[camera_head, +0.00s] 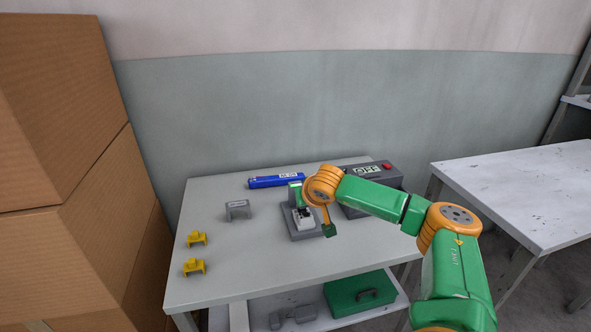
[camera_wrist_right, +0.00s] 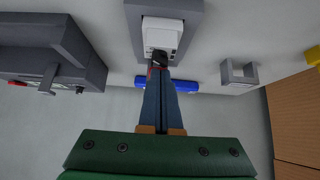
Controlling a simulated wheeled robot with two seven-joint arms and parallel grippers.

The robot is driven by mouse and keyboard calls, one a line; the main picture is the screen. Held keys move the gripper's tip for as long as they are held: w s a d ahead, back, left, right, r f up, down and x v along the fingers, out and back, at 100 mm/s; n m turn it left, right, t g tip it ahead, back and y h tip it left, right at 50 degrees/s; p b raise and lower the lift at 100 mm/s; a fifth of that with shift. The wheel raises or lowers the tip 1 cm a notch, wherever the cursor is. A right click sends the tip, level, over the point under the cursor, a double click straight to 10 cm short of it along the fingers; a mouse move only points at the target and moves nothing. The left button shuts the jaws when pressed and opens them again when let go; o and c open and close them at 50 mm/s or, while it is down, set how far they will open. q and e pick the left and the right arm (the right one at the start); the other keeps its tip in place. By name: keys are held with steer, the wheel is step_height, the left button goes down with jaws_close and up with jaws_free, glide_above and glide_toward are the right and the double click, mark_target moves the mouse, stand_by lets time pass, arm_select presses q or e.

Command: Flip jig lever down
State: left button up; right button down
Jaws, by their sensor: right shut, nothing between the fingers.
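The jig has a grey base (camera_head: 303,234) near the middle of the table. A white block (camera_head: 305,219) stands on it. In the right wrist view, which is upside down, the base (camera_wrist_right: 196,20) and white block (camera_wrist_right: 163,27) are at the top. A small dark part (camera_wrist_right: 158,55), possibly the lever, is at the block's edge. My right gripper (camera_wrist_right: 157,70) is shut and empty, its dark fingertips at or very close to that part; contact cannot be told. In the head view my right wrist partly hides the jig's back. My left gripper is out of view.
A grey box marked OFF (camera_head: 379,172) with a red button stands right of the jig. A blue item (camera_head: 272,181) lies behind. A grey bracket (camera_head: 238,210) and two yellow pieces (camera_head: 194,267) are left. Stacked cardboard boxes (camera_head: 60,170) border the table's left side.

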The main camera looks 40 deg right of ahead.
steer(key=shift+s, duration=0.1)
stand_by(0.5)
steer(key=r+p, duration=0.4)
steer(key=shift+w+d+r+p, duration=0.1)
steer(key=shift+w+r+p, duration=0.1)
steer(key=shift+p, duration=0.2)
steer(key=shift+s+a+f+b, duration=0.2)
steer(key=shift+s+f+b, duration=0.15)
steer(key=shift+f+b, duration=0.2)
steer(key=shift+s+a+f+b, duration=0.2)
steer(key=shift+s+f+b, duration=0.2)
steer(key=shift+b, duration=0.25)
steer(key=s+a+f+b, duration=0.2)
steer(key=s+a+b, duration=0.2)
steer(key=s, duration=0.3)
steer(key=shift+a, duration=0.25)
